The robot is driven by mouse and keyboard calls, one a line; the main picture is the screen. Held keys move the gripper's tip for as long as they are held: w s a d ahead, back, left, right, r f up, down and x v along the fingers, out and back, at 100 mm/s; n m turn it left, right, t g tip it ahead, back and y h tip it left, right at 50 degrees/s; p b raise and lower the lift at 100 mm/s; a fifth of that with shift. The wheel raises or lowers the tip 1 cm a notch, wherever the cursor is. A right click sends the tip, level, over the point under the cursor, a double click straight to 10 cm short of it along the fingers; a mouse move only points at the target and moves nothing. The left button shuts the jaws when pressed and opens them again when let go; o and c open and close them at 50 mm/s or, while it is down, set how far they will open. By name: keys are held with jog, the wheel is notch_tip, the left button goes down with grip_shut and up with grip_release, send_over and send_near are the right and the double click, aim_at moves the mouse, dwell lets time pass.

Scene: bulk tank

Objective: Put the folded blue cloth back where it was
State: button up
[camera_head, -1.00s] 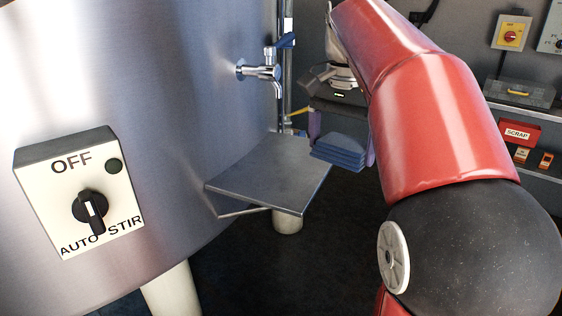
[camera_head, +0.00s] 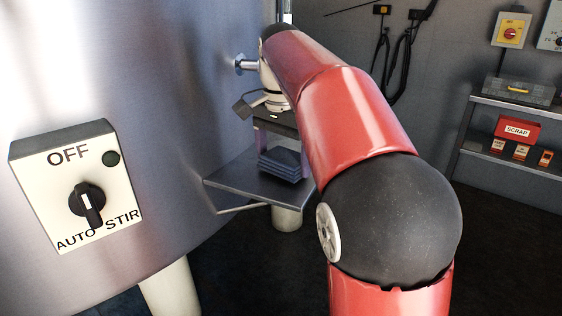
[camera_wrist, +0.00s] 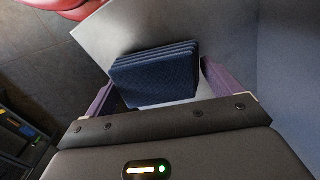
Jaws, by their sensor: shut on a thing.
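The folded blue cloth (camera_head: 279,165) is a small stack of layers. My gripper (camera_head: 282,157) points down over the small metal shelf (camera_head: 232,176) on the tank's side and is shut on the cloth. In the wrist view, the cloth (camera_wrist: 155,76) lies between the two purple fingers, with the pale shelf plate (camera_wrist: 112,36) behind it. The cloth is over the shelf, towards its back and right part. I cannot tell whether its underside touches the plate.
The big steel tank (camera_head: 190,90) fills the left, with a tap (camera_head: 244,64) just above and left of my gripper. An OFF/AUTO/STIR switch box (camera_head: 78,185) is on its front. The shelf's front left part is bare. A rack with a red SCRAP bin (camera_head: 517,130) stands far right.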

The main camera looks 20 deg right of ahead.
jog(key=shift+w+a+f, duration=0.1)
jog(key=shift+a+f, duration=0.05)
jog(key=shift+f, duration=0.15)
jog(key=o, duration=0.6)
